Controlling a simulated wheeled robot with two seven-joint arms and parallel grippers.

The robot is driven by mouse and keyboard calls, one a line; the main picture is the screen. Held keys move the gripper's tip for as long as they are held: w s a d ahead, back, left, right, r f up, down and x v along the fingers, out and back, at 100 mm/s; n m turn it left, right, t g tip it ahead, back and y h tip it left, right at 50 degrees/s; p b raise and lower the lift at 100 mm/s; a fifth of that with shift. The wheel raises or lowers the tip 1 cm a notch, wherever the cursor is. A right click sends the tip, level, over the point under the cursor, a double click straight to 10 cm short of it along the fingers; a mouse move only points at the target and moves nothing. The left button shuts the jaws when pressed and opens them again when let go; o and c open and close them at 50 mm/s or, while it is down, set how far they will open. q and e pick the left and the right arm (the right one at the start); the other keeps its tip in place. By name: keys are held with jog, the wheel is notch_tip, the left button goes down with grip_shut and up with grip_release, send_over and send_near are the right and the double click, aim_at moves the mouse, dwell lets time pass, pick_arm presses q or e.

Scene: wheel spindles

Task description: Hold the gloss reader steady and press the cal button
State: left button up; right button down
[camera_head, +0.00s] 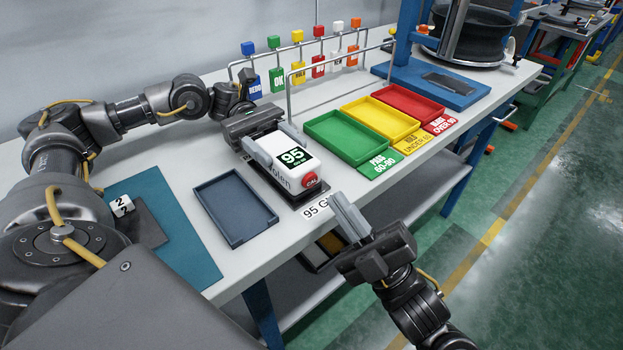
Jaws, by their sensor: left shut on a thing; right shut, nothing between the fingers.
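The gloss reader (281,148) is a white box with a dark green "95" display, sitting on a dark base near the front edge of the white table. Its red cal button (310,181) is on the end facing the table's front edge. My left gripper (270,147) is shut on the gloss reader, one finger along each side. My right gripper (347,217) is shut and empty, in front of the table edge. Its fingertips are a short way below and right of the cal button, apart from it in the picture.
An empty dark blue-grey tray (204,189) lies left of the reader, with a teal mat (190,255) beyond it. Green (319,124), yellow (362,109) and red (397,91) trays lie to the right. A wire rack of coloured tags (277,81) stands behind. A label card (316,209) is at the front edge.

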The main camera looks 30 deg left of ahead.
pick_arm(q)
jog(key=shift+f, duration=0.25)
dwell(0.5)
jog(key=o, duration=1.7)
jog(key=shift+w, duration=0.2)
jog(key=shift+s+r, duration=0.1)
notch_tip(320, 180, up, 10)
